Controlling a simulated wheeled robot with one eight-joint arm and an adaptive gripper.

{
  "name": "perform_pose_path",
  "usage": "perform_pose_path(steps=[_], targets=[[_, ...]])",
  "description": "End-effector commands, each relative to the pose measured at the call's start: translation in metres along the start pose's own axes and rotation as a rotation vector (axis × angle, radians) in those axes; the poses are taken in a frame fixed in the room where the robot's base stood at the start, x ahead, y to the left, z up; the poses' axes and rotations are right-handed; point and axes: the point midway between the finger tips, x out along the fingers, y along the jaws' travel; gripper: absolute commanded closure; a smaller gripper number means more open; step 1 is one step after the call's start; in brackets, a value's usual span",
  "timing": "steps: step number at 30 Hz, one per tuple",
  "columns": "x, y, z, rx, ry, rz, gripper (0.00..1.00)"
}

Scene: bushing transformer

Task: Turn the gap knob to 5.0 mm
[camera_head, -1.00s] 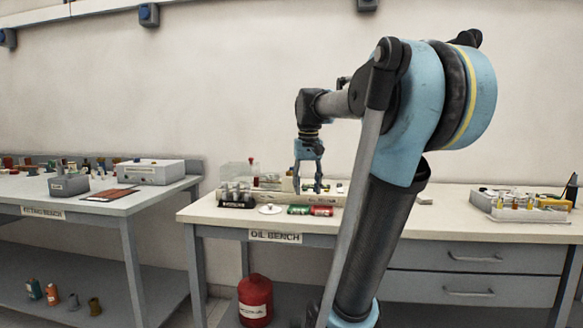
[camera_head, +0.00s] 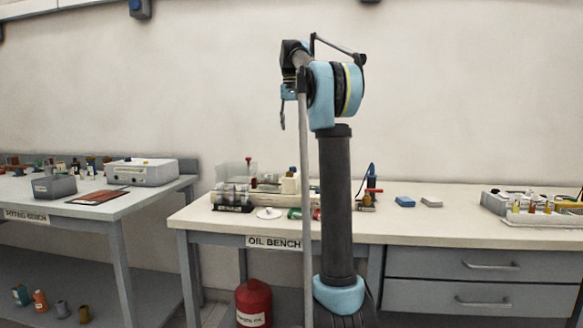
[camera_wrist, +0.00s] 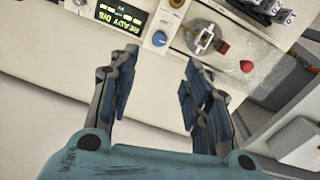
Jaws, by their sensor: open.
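The tester (camera_head: 268,189) stands on the oil bench in the head view, small and partly behind my arm. In the wrist view, its panel shows a lit display (camera_wrist: 122,16), a blue round knob (camera_wrist: 159,38), a yellow button (camera_wrist: 177,3) and a red knob (camera_wrist: 246,66). Between the blue and red knobs is a grey round fitting (camera_wrist: 204,38) with a pale frame. I cannot tell which is the gap knob or read its setting. My gripper (camera_wrist: 163,78) is open and empty, apart from the panel. In the head view, my gripper (camera_head: 283,115) hangs above the bench.
The oil bench (camera_head: 440,226) has free room right of the tester, around a blue box (camera_head: 405,201). A white lid (camera_head: 269,213) lies at the bench front. A tray of vials (camera_head: 540,216) stands at right.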

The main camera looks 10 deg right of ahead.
Motion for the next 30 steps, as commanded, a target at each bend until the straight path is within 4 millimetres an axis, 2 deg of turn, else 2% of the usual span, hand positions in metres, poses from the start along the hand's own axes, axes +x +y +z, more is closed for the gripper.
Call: perform_pose_path(steps=[5, 11, 30], targets=[[0.0, 0.0, -0.007, 0.004, -0.003, 0.001, 0.56], [0.02, 0.001, -0.006, 0.005, -0.004, 0.001, 0.56], [0.123, 0.002, -0.006, 0.006, -0.003, 0.001, 0.56]])
